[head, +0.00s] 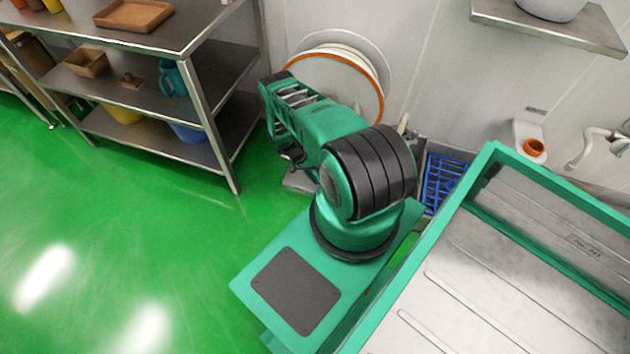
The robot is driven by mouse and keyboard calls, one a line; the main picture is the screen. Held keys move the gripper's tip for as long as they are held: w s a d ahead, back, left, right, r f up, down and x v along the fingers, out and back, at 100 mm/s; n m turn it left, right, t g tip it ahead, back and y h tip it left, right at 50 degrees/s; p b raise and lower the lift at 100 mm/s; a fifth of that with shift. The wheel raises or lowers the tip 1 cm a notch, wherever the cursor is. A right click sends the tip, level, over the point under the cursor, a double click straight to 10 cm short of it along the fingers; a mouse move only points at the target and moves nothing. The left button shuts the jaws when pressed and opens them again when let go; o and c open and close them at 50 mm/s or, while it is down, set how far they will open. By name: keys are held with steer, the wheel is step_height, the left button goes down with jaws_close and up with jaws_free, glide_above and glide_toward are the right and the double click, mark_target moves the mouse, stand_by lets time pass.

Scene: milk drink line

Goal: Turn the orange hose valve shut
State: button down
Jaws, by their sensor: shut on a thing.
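The hose reel (381,84), pale with an orange rim, hangs on the wall behind my green arm. The orange hose valve cannot be made out; my arm covers the area below the reel. My gripper (295,157), a small dark shape at the end of my arm, is low and in front of the reel and partly hidden. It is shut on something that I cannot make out.
A steel shelf rack (205,95) with trays and jugs stands left. A blue crate (441,182) is on the floor by the wall. A green-framed steel basin (480,270) fills the right. An orange-ringed white fitting (533,148) is on the wall. Green floor is clear at left.

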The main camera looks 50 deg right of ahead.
steer(key=shift+a, duration=0.1)
steer(key=t+y, duration=0.1)
steer(key=t, duration=0.1)
steer(key=shift+s+r+t, duration=0.1)
steer(key=shift+s+t, duration=0.05)
steer(key=shift+t, duration=0.15)
steer(key=shift+t+y, duration=0.7)
steer(key=shift+t, duration=0.7)
steer(key=c, duration=1.8)
jaws_free()
steer(key=r, duration=1)
steer(key=shift+d+r, duration=0.2)
steer(key=shift+r, duration=0.1)
